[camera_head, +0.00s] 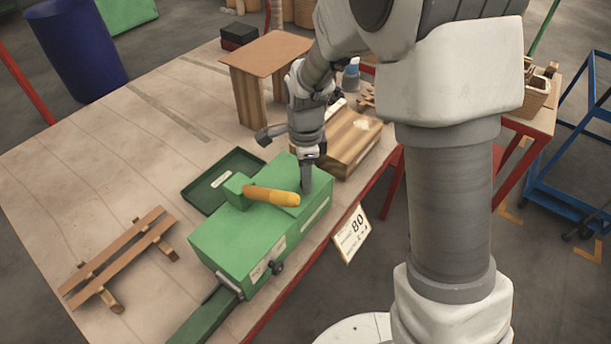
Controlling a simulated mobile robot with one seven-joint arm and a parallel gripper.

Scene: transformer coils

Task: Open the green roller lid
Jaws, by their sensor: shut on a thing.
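The green roller box (235,236) stands on the workbench, its long side running towards the bench's front edge. Its green roller lid (318,178) is the flat top surface. A yellow-orange handle (271,195) lies across the top from a raised green block (237,188). My gripper (306,186) points down at the far end of the top, beside the handle's right end. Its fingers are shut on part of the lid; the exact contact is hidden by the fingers. I cannot see a clear gap under the lid.
A dark green tray (205,199) lies behind the box. A striped wooden block (352,150) and a small wooden stand (244,90) are beyond my gripper. A slatted wooden rack (112,262) lies at left. A label card (352,236) hangs at the front edge.

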